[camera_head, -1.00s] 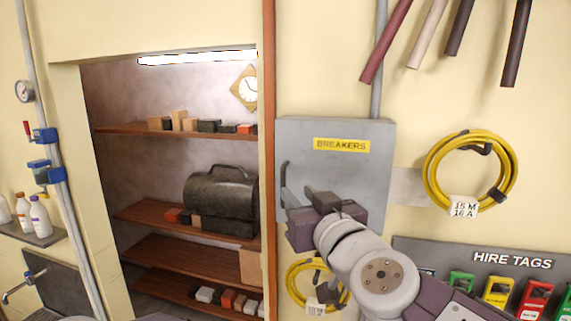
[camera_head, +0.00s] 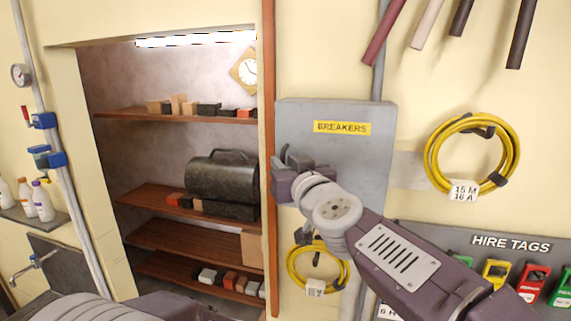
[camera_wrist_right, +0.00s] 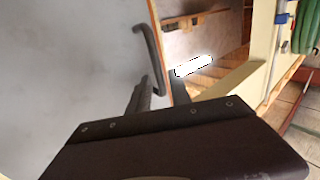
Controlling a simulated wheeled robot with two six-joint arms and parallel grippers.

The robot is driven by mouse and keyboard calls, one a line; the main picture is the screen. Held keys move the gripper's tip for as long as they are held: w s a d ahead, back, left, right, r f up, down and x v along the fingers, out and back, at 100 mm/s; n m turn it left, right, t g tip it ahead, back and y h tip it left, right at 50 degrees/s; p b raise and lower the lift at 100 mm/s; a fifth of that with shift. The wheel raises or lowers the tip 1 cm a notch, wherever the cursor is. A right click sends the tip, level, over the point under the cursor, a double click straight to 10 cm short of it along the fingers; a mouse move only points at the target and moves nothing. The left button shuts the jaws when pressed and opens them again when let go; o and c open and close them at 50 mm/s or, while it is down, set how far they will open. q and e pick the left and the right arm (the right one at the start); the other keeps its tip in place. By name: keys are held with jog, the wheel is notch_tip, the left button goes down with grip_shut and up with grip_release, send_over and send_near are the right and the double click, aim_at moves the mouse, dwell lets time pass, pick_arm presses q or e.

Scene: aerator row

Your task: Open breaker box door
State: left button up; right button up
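The grey breaker box (camera_head: 350,165) hangs on the wall with a yellow BREAKERS label (camera_head: 342,128). Its door looks closed. In the right wrist view the flat grey door (camera_wrist_right: 65,70) fills the left side, and a dark bar handle (camera_wrist_right: 147,50) stands off it near its edge. My right gripper (camera_head: 283,160) is at the left edge of the box, over the handle. In the wrist view its two dark fingers (camera_wrist_right: 163,92) are apart, with the lower end of the handle between them, nearer the left finger. Contact cannot be told. My left gripper is out of view.
Left of the box are a brown door post (camera_head: 268,60) and an alcove with wooden shelves (camera_head: 170,197). A yellow cable coil (camera_head: 292,268) hangs below the box, another coil (camera_head: 430,155) to the right. Hire tags (camera_head: 510,243) are at lower right.

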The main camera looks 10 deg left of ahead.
grip_shut()
dwell(1.2)
